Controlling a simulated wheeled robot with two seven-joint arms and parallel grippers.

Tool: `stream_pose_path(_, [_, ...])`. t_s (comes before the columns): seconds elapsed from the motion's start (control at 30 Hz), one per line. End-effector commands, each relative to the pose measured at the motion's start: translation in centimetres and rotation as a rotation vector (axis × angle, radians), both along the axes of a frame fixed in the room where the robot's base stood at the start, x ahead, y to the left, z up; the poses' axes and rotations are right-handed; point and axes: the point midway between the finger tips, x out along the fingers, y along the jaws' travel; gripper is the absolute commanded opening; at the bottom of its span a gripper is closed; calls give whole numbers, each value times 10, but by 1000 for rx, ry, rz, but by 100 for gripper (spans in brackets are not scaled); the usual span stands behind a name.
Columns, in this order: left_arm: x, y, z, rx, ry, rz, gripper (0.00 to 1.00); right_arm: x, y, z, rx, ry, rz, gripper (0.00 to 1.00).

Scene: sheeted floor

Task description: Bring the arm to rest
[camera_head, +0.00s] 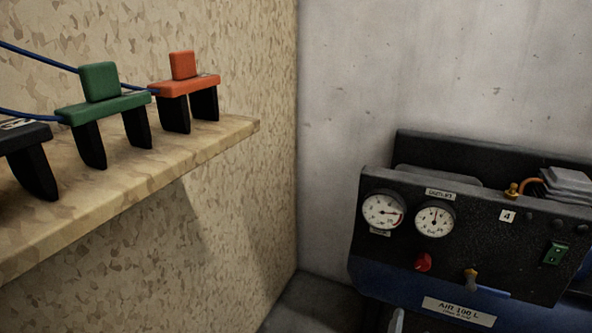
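Neither of my grippers shows in the head view, and no part of my arms can be made out. What they hold, if anything, cannot be seen.
A wooden shelf (205,146) juts from the chipboard wall (245,210) at left. On it stand a green two-legged device (102,108), an orange one (184,88) and a dark one (22,138), cut off; blue cables run there. A compressor (470,250) with two gauges stands right.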

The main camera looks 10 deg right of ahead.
Motion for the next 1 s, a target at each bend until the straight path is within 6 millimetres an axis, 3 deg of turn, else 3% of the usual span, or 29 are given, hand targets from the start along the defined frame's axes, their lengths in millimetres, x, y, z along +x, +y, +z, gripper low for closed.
stream_pose_path(0.03, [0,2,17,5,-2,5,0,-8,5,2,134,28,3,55])
stream_pose_path(0.13, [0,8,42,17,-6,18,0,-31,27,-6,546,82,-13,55])
stream_pose_path(0.23, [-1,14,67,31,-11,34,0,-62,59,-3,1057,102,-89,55])
stream_pose_path(0.4, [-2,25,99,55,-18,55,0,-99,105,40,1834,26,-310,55])
stream_pose_path(0.5, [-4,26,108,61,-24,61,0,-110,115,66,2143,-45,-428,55])
stream_pose_path(0.7, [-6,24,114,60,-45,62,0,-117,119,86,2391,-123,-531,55])
stream_pose_path(1.0, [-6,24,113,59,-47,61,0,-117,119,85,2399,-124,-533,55])
